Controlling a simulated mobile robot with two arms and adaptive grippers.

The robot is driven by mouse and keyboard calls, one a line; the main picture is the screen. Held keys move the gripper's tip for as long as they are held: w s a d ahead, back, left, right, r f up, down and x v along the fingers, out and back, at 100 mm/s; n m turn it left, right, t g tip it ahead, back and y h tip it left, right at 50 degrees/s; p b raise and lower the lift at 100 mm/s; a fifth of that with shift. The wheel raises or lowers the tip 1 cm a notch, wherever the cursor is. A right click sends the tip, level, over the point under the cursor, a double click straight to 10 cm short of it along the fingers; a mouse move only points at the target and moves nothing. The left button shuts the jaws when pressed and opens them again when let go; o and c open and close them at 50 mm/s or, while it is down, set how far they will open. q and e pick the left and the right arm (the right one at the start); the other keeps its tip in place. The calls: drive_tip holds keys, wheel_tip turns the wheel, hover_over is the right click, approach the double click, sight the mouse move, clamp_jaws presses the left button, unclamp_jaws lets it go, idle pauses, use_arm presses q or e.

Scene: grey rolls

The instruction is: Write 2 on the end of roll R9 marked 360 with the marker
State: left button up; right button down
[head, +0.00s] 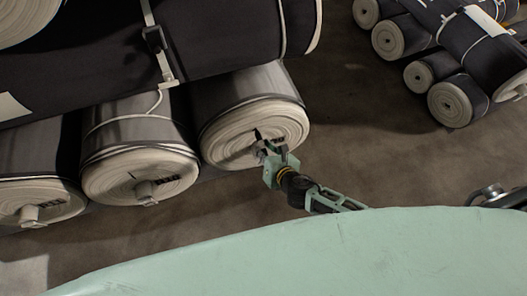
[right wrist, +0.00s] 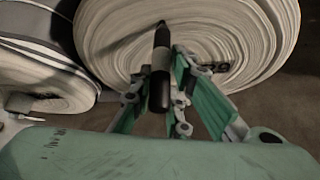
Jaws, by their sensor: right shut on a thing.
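The roll in front of my right gripper has a pale, layered round end (head: 232,128), which fills the top of the right wrist view (right wrist: 235,30). A small dark stamped mark lies on it, partly behind the gripper; I cannot read it. My right gripper (head: 270,154) is shut on a black marker (right wrist: 160,85). The marker's tip points at the roll end, near its middle; I cannot tell whether it touches. No written 2 can be made out. My left gripper is not in view.
Two similar roll ends (head: 140,172) (head: 40,200) lie to the left, with tags and dark stamps. A large strapped dark roll (head: 100,60) lies above them. More rolls (head: 450,103) are stacked at the upper right. Bare floor (head: 350,90) lies between.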

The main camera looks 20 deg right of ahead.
drive_tip(key=shift+d, duration=0.5)
drive_tip(key=shift+d, duration=0.25)
drive_tip(key=shift+d+f, duration=0.45)
drive_tip(key=shift+f, duration=0.15)
idle(0.4)
drive_tip(key=shift+a+f+b, duration=0.1)
drive_tip(key=shift+f+b, duration=0.05)
drive_tip(key=shift+b, duration=0.2)
drive_tip(key=shift+a+f, duration=0.1)
drive_tip(key=shift+f, duration=0.05)
drive_tip(key=shift+a+f+b, duration=0.2)
drive_tip(key=shift+f+b, duration=0.2)
drive_tip(key=shift+b, duration=0.05)
drive_tip(key=shift+a+f+b, duration=0.95)
drive_tip(key=shift+a+f, duration=0.4)
drive_tip(key=shift+f, duration=0.05)
idle(2.4)
drive_tip(key=shift+s, duration=0.25)
idle(1.2)
